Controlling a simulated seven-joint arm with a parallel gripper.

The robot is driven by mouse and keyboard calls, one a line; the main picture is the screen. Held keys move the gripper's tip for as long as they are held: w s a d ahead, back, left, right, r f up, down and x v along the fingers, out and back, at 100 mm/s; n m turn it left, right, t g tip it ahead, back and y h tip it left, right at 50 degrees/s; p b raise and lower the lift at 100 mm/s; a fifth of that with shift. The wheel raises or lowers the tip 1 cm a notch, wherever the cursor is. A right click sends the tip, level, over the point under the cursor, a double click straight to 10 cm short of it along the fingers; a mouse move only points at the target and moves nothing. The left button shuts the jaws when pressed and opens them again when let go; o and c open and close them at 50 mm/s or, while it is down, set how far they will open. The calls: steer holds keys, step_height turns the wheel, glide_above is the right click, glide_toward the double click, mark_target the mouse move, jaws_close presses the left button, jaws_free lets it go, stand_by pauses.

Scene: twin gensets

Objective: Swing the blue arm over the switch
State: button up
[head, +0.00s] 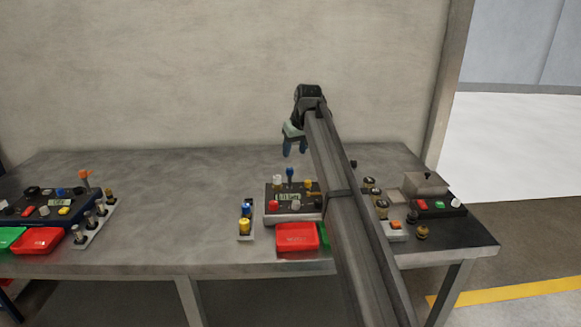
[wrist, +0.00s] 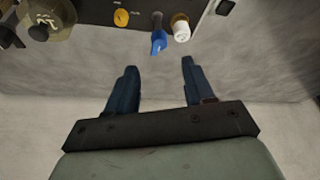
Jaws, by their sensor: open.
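A small blue arm (wrist: 158,42) sticks out from the edge of a dark panel in the wrist view, between an orange knob (wrist: 121,18) and a white knob (wrist: 181,30). In the head view the blue arm (head: 290,175) stands upright at the back of the middle control box (head: 294,217). My gripper (head: 295,150) is above and behind this box. In the wrist view its dark blue fingers (wrist: 159,68) are apart, with nothing between them; the blue arm shows just beyond the gap. I cannot tell which part is the switch.
Red tray (head: 296,237) sits before the middle box. A strip with blue and yellow knobs (head: 244,227) lies left of it. Another control box (head: 42,212) is far left; a grey box (head: 424,187) stands right.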

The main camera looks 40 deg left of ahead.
mark_target(290, 168)
steer(key=x, duration=0.9)
steer(key=shift+r, duration=0.1)
jaws_close()
